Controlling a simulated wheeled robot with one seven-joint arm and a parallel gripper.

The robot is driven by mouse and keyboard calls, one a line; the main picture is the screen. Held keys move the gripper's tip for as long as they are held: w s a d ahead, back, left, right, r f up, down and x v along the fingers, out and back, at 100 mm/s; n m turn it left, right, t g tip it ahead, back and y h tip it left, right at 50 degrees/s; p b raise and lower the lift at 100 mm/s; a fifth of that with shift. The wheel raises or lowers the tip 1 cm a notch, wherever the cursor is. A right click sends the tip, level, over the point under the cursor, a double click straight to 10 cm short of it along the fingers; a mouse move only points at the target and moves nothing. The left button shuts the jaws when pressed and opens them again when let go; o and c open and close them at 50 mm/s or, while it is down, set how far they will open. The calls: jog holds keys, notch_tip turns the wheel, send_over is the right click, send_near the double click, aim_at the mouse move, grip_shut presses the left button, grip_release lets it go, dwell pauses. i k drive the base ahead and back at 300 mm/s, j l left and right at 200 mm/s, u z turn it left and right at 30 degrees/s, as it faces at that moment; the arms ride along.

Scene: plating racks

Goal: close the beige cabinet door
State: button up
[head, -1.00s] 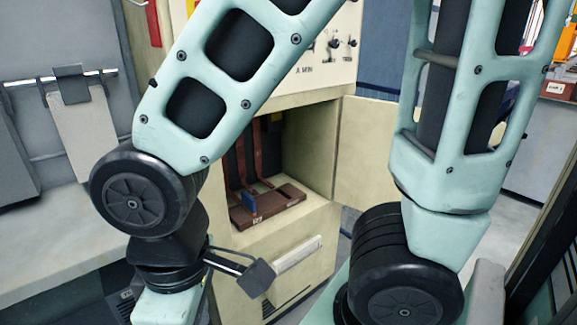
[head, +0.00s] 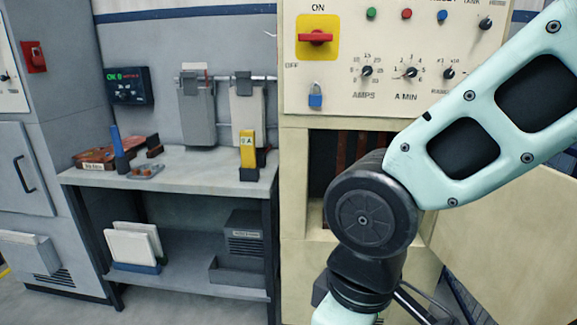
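The beige cabinet (head: 292,170) stands right of centre, with its lower compartment open. Its beige door (head: 500,245) stands open, swung out to the right of the opening. My arm crosses in front of the opening and hides much of it and part of the door. Reddish-brown parts (head: 342,148) show inside the dark compartment. My gripper's fingers are not in view; my wrist runs off the bottom edge in front of the cabinet.
The cabinet's upper panel has a red switch (head: 317,38), knobs and a blue padlock (head: 315,97). To the left, a workbench (head: 190,180) holds a yellow tool (head: 247,150) and other items. A grey cabinet (head: 60,130) stands at far left. Open floor (head: 190,308) lies in front.

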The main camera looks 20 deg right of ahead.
aim_at(513, 248)
jog(key=k+l+u, duration=0.1)
jog(key=l, duration=0.35)
jog(key=k+l+u, duration=0.1)
jog(key=l, duration=0.35)
jog(key=k+l+u, duration=0.1)
jog(key=l, duration=0.35)
jog(key=k+l+u, duration=0.1)
jog(key=k+l, duration=0.2)
jog(key=k+l+u, duration=0.1)
jog(key=l, duration=0.4)
jog(key=k+l+u, duration=0.1)
jog(key=k+l, duration=0.15)
jog(key=l, duration=0.65)
jog(key=k+l+u, duration=0.1)
jog(key=l, duration=0.4)
jog(key=k+l, duration=0.1)
jog(key=l, duration=0.4)
jog(key=k+z, duration=0.2)
jog(key=k, duration=0.15)
